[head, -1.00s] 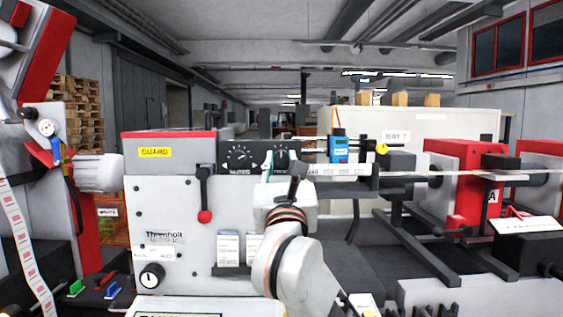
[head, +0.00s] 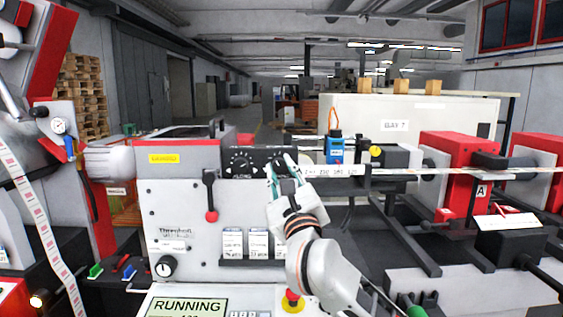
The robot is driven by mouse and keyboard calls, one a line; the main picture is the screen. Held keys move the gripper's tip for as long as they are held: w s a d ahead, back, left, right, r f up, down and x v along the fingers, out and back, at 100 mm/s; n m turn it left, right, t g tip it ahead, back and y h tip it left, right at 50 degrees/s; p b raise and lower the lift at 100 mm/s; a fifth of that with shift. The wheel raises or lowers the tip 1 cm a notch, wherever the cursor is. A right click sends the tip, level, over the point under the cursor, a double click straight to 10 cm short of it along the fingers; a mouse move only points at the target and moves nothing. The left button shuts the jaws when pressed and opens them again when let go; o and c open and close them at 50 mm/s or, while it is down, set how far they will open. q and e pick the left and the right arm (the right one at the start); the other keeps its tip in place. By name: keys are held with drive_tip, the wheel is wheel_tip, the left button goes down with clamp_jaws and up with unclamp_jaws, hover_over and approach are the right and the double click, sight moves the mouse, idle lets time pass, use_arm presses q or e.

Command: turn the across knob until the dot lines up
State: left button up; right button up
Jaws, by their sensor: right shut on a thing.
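The black control panel (head: 262,157) on top of the machine carries two round black knobs. The left knob (head: 240,164) has white marks around it and a label reading "ALONG". The right knob (head: 282,160), which I take as the across knob, is mostly hidden behind my right gripper (head: 284,173). That gripper reaches up from below, with its fingers shut on the right knob. Its label, the dot and any mark are hidden or too small to read. My left gripper is not in view.
A red-tipped lever (head: 211,215) hangs below the panel. A blue sensor box (head: 335,148) stands just right of the gripper, above the label web (head: 400,171). A display (head: 187,307) reads "RUNNING", with a red button (head: 292,300) on a yellow base beside it.

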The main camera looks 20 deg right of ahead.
drive_tip(key=shift+f, duration=0.1)
idle(0.3)
drive_tip(key=o, duration=1.1)
drive_tip(key=d+v, duration=0.1)
drive_tip(key=v, duration=1.1)
drive_tip(key=shift+a, duration=0.45)
